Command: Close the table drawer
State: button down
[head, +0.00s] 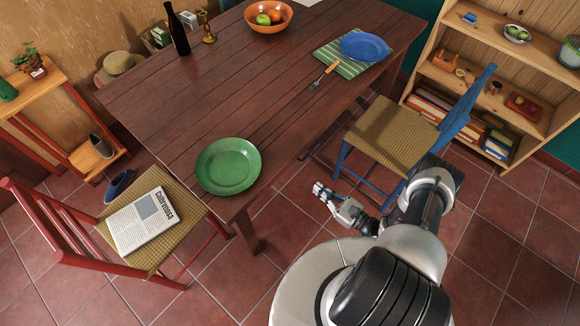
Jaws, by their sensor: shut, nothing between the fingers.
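The dark wooden table (190,110) fills the middle of the head view. A narrow dark wooden strip, which looks like the top edge of the drawer (318,142), shows just out from the table's right long side. The tabletop hides most of it, and I cannot tell how far it is open. My gripper (319,188) is shut and empty. It appears below and to the right of the table edge, a little below the drawer strip in the picture and apart from it, pointing up and left.
A blue chair (390,132) with a woven seat stands close right of my gripper. A red chair (80,235) holding a newspaper (142,221) is at left. A green plate (228,166) sits near the table's near corner. Bare tiles (225,290) lie below the table.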

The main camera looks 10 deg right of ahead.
jog(key=b+x, duration=0.2)
jog(key=x, duration=1.1)
jog(key=shift+w, duration=0.25)
jog(key=shift+a, duration=0.1)
jog(key=shift+r+b+x, duration=0.2)
jog(key=shift+b+x, duration=0.45)
jog(key=shift+x, duration=0.55)
